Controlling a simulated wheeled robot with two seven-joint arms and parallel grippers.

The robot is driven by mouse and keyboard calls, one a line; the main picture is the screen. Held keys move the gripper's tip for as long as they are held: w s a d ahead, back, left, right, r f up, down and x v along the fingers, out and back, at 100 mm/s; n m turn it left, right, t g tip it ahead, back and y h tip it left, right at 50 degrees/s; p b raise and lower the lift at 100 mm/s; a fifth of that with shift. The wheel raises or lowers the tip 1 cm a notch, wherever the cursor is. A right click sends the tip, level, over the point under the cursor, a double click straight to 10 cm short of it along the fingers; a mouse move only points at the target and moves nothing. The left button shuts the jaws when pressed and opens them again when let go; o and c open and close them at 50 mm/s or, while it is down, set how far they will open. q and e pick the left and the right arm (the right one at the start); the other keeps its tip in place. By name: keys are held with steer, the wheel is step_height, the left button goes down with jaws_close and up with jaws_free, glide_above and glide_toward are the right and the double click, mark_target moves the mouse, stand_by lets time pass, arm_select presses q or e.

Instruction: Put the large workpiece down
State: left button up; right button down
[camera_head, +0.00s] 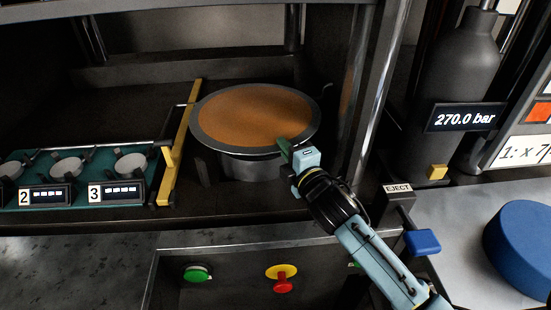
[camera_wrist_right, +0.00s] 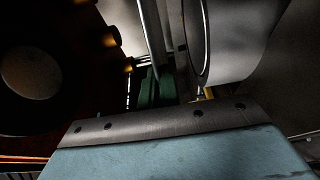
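A large round workpiece (camera_head: 254,113) with an orange-brown top and a grey rim sits inside the dark press bay in the head view. A narrower grey cylinder shows below its rim. My right gripper (camera_head: 286,150) is at the near right edge of this workpiece, with a green fingertip overlapping the rim. In the right wrist view the green fingers (camera_wrist_right: 156,90) look close together. A grey curved wall (camera_wrist_right: 230,40) is beside them. The contact between fingers and rim is hidden, so I cannot tell whether they grip it. My left gripper is not in view.
A yellow bar (camera_head: 180,143) stands left of the workpiece, beside a teal tray (camera_head: 75,199) with small cups. A chrome post (camera_head: 377,90) rises on the right. Buttons (camera_head: 283,278) line the front panel. A blue disc (camera_head: 522,247) lies at the right.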

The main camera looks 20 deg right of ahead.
step_height(320, 180, down, 5)
steer(key=shift+f+b, duration=0.15)
steer(key=shift+b, duration=0.5)
steer(key=shift+f, duration=0.45)
steer(key=shift+f, duration=0.15)
steer(key=c, duration=1.6)
jaws_free()
steer(key=shift+f, duration=0.1)
steer(key=shift+c, duration=0.2)
steer(key=shift+s, duration=0.25)
steer(key=s, duration=0.7)
steer(key=s+d, duration=0.1)
steer(key=s, duration=0.3)
steer(key=shift+s, duration=0.25)
